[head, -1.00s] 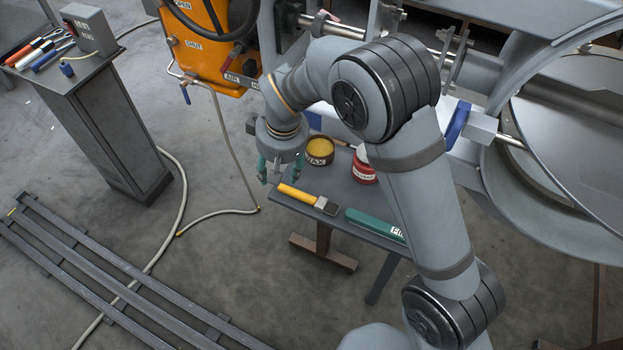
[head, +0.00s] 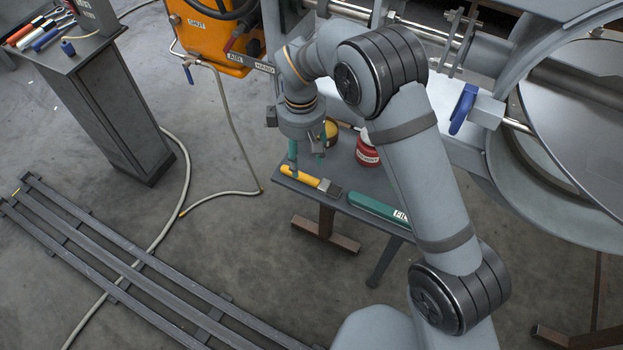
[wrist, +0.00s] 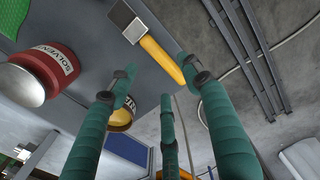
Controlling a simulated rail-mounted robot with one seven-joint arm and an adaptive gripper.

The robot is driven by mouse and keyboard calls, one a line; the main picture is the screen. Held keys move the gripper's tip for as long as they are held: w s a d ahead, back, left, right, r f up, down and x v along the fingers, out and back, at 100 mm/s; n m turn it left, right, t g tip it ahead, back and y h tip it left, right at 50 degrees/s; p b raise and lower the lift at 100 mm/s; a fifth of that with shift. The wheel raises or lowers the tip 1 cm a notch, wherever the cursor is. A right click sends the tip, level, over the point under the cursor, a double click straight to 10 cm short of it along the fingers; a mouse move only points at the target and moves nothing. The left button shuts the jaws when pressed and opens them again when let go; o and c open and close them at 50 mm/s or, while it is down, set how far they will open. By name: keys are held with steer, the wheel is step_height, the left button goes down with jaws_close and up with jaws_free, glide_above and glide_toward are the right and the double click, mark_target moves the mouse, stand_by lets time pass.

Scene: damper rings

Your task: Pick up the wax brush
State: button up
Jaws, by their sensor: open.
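The wax brush, with a yellow handle (head: 302,178) and a dark, metal-banded head, lies on the small grey table. In the wrist view the brush (wrist: 160,58) is at upper middle, its handle end near my fingertips. My gripper (head: 306,164) has green fingers, spread apart and empty, pointing down above the handle end. In the wrist view the gripper (wrist: 158,80) shows its fingers apart with nothing between them. Whether a finger touches the handle I cannot tell.
A yellow wax tin (head: 331,134) is partly hidden behind my gripper. A red solvent tin (head: 367,153) and a green file (head: 374,207) lie to the right on the small table (head: 345,186). A bench with tools (head: 85,50) stands far left.

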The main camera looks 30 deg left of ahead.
mark_target(300, 172)
steer(key=f, duration=0.1)
steer(key=f+p, duration=0.1)
steer(key=f, duration=0.3)
steer(key=shift+a+f, duration=0.1)
steer(key=shift+a, duration=0.3)
steer(key=shift+s, duration=0.1)
jaws_close()
